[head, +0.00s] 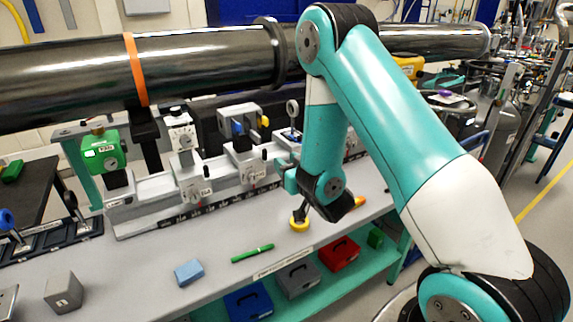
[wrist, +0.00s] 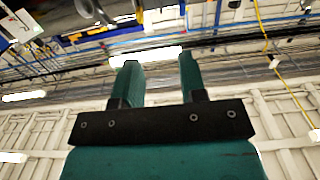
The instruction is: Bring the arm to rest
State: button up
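My gripper (wrist: 158,64) shows in the wrist view with its two teal fingers apart and nothing between them. Behind the fingers are the ceiling, lamps and cables. In the head view my arm rises from the lower right to a high elbow, then folds down over the bench (head: 222,268). Its wrist end hangs near the optical rail, above the bench front.
A large dark beam pipe (head: 205,68) runs behind my elbow. A rail with mounts (head: 190,185) stands along the bench. A yellow ring-based item (head: 299,224), green pen (head: 252,254), blue block (head: 189,271) and grey cube (head: 63,292) lie in front. Bins (head: 340,253) sit below.

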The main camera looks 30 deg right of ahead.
jog(key=shift+s+d, duration=0.1)
jog(key=shift+d, duration=0.15)
jog(key=s+a+r+g+y, duration=0.1)
jog(key=s+a+r+g, duration=0.3)
jog(key=a, duration=0.3)
jog(key=s+a+r+g+y, duration=0.2)
jog(key=s+a+g, duration=0.3)
jog(key=a+g, duration=0.15)
jog(key=s+a+r+n+g, duration=0.2)
jog(key=s, duration=0.4)
jog(key=s+a+r+n+g+y, duration=0.1)
jog(key=s+a+r+n+g, duration=0.1)
jog(key=s, duration=0.5)
jog(key=s+a+r+n+g, duration=0.2)
jog(key=s+a+n+g, duration=0.1)
jog(key=s, duration=0.4)
jog(key=shift+s+a+y, duration=0.2)
jog(key=shift+a+y, duration=0.1)
jog(key=shift+a, duration=0.05)
